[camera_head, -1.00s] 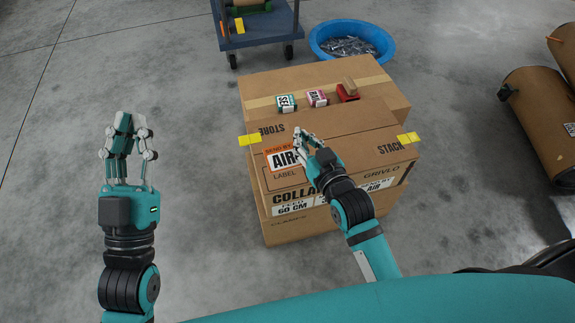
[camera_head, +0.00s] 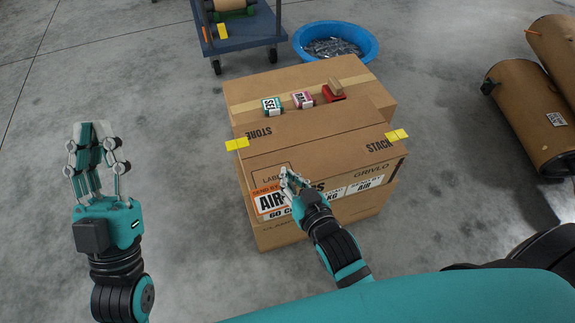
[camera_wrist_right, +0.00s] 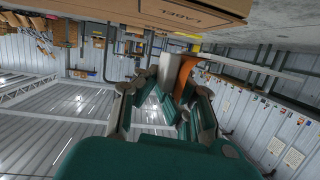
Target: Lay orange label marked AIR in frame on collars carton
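The orange and white label marked AIR (camera_head: 266,202) is at the tips of my right gripper (camera_head: 289,178). It is tilted, overlapping the near face of the collars carton (camera_head: 320,145) below the top edge. In the right wrist view, the label (camera_wrist_right: 187,72) stands between the closed fingers. The printed frame marked LABEL (camera_head: 275,172) is on the carton's top, just beyond the label. I cannot tell whether label and carton touch. My left gripper (camera_head: 92,130) is raised over the floor, left of the carton, with nothing seen in it; its finger gap is unclear.
Another carton (camera_head: 300,82) behind carries a teal label roll (camera_head: 272,106), a pink label roll (camera_head: 303,99) and a red object (camera_head: 333,92). Yellow tape pieces sit on the collars carton's edges. A blue tub (camera_head: 336,42) and a trolley (camera_head: 240,33) stand behind; brown mufflers (camera_head: 535,115) lie right.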

